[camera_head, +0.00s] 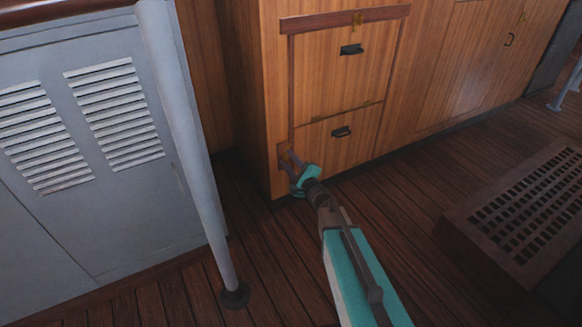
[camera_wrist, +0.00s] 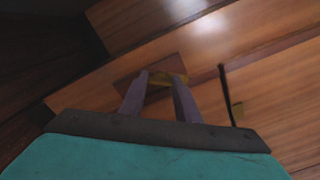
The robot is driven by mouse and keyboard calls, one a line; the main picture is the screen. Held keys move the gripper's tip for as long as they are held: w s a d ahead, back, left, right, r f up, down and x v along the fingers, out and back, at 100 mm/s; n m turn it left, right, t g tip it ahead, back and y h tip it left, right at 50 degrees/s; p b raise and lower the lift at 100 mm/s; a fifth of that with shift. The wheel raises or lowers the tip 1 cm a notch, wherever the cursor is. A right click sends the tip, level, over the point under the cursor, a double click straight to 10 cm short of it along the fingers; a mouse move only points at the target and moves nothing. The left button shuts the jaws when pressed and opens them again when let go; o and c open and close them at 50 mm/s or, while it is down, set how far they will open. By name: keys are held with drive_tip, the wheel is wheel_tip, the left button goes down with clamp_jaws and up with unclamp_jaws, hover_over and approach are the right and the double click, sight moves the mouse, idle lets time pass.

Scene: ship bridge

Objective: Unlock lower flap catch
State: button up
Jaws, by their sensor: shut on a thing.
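In the wrist view the brass catch (camera_wrist: 163,79) lies between the fingertips of my gripper (camera_wrist: 161,78). My gripper (camera_head: 291,160) is shut on the catch, at the cabinet's left corner. The fingers hide part of the catch, so I cannot tell its exact turn.
A grey post (camera_head: 190,150) and louvred grey panel (camera_head: 85,130) stand at the left. A raised grating (camera_head: 525,215) lies at the right. Plank floor between is clear.

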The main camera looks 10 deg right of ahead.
drive_tip(key=shift+d+f+n+b, duration=0.15)
drive_tip(key=shift+n+b, duration=0.75)
drive_tip(key=shift+b, duration=0.9)
drive_tip(key=shift+d+n+b, duration=0.1)
drive_tip(key=shift+n+b, duration=0.8)
drive_tip(key=shift+b, duration=0.85)
drive_tip(key=shift+n+b, duration=1.2)
drive_tip(key=shift+b, duration=0.15)
drive_tip(key=shift+n, duration=0.3)
drive_tip(key=o, duration=1)
drive_tip(key=shift+o, duration=0.2)
drive_tip(key=shift+a, duration=0.15)
drive_tip(key=shift+s, duration=0.1)
